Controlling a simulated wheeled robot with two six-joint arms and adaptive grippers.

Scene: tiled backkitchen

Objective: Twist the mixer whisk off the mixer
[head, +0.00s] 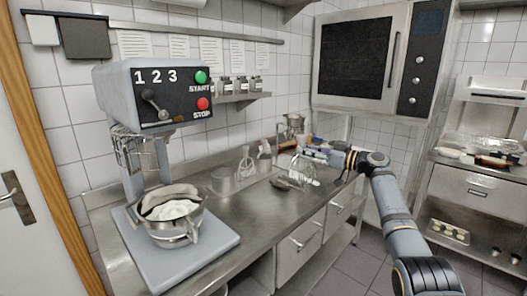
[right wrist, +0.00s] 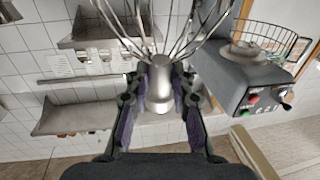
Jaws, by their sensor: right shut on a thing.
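The mixer (head: 118,90) stands at the left of the counter, with a dial, a green and a red button. A wire guard (head: 128,150) hangs under its head, and no whisk shows there. A metal bowl (head: 172,236) with white contents sits on its base. The mixer whisk (head: 300,168) is over the counter, away from the mixer. My right gripper (head: 340,158) is shut on its metal hub. In the right wrist view the whisk hub (right wrist: 158,85) sits between the fingers, wires fanning out. The mixer (right wrist: 250,85) shows at right there. My left gripper is out of view.
The steel counter (head: 255,205) has bare room in its front middle. Small pots and utensils (head: 245,165) stand along the back wall. A shelf with jars (head: 237,97) is above. An oven (head: 355,60) hangs at the right back.

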